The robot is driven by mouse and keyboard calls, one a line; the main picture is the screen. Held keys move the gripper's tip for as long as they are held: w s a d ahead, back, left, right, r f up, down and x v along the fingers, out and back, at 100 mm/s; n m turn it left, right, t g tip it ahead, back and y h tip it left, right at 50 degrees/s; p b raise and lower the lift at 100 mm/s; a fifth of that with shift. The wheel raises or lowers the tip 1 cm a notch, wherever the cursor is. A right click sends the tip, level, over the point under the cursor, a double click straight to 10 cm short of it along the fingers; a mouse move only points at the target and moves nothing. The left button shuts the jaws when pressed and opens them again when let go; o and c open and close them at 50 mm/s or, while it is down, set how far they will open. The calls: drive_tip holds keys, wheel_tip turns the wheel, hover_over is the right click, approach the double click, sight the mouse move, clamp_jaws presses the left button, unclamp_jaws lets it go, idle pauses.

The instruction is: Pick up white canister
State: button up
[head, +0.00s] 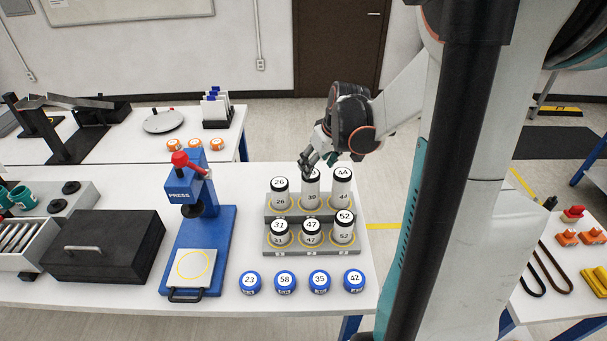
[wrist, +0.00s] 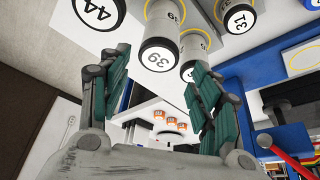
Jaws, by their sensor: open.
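Several white canisters with black-edged, numbered tops stand upright on a grey two-tier rack (head: 314,249). The back row holds canister 26 (head: 280,193), canister 39 (head: 311,196) and canister 44 (head: 342,189). The front row holds canister 31 (head: 279,233), canister 47 (head: 311,233) and canister 52 (head: 344,228). My gripper (head: 307,163) is open and empty, just above and behind canister 39, whose top it partly hides. In the wrist view, canister 39 (wrist: 160,52) is ahead between the open fingers, with canister 44 (wrist: 98,12) and canister 31 (wrist: 238,18) to either side.
A blue press (head: 190,215) with a red-knobbed lever stands left of the rack. Several blue numbered pucks (head: 285,281) line the table front. A black case (head: 105,245) is further left. Behind, another table holds orange pucks (head: 195,144) and a round plate (head: 164,122).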

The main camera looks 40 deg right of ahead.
sight(307, 185)
drive_tip(key=shift+s+b+x, duration=0.15)
drive_tip(key=shift+b+x, duration=0.55)
drive_tip(key=shift+x, duration=2.7)
drive_tip(key=shift+s+b+x, duration=0.1)
drive_tip(key=shift+b+x, duration=0.6)
drive_tip(key=shift+x, duration=2.75)
drive_tip(key=shift+d+f, duration=0.1)
drive_tip(key=shift+c, duration=0.6)
drive_tip(key=c, duration=0.9)
